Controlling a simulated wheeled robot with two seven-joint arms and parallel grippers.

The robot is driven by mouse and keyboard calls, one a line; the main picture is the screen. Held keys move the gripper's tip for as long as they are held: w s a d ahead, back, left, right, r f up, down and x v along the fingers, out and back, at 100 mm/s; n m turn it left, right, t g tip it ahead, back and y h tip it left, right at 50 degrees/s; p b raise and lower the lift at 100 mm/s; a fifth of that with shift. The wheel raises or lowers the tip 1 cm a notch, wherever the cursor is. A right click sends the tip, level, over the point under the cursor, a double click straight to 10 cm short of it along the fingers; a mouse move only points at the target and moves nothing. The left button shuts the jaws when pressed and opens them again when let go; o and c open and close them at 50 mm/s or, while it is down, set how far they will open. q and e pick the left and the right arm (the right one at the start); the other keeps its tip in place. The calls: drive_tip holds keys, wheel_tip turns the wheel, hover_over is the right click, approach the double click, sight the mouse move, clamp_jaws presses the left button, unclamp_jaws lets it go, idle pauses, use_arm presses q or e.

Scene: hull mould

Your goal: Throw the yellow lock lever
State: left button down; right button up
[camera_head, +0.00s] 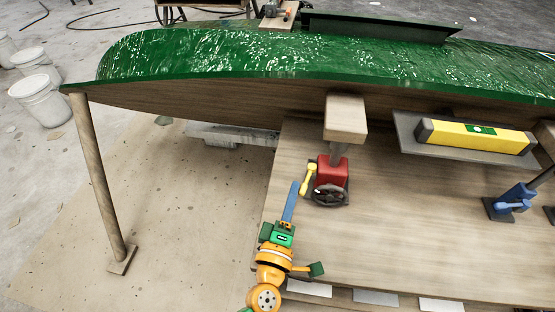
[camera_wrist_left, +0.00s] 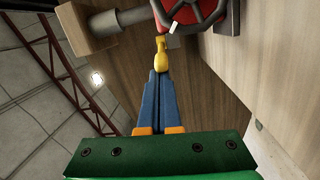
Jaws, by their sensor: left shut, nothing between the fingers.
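The yellow lock lever (camera_head: 309,180) sits on the left side of a red jack (camera_head: 332,172) with a dark handwheel (camera_head: 330,195). In the left wrist view the yellow lever (camera_wrist_left: 161,55) lies just beyond my fingertips, below the red handwheel hub (camera_wrist_left: 190,12). My left gripper (camera_head: 293,187) is shut and empty, its blue fingers pointing up at the lever. In the left wrist view its fingertips (camera_wrist_left: 160,74) appear at or very near the lever's end; I cannot tell whether they touch. My right gripper is not in view.
The green hull (camera_head: 300,55) rests above on a wooden post (camera_head: 346,115) over the jack. A blue jack (camera_head: 512,201) stands at the right. A yellow spirit level (camera_head: 475,136) lies on a grey shelf (camera_head: 408,135). A wooden prop (camera_head: 100,180) and white buckets (camera_head: 38,98) are at the left.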

use_arm(q)
drive_tip(key=shift+s+d, duration=0.15)
drive_tip(key=shift+d, duration=0.05)
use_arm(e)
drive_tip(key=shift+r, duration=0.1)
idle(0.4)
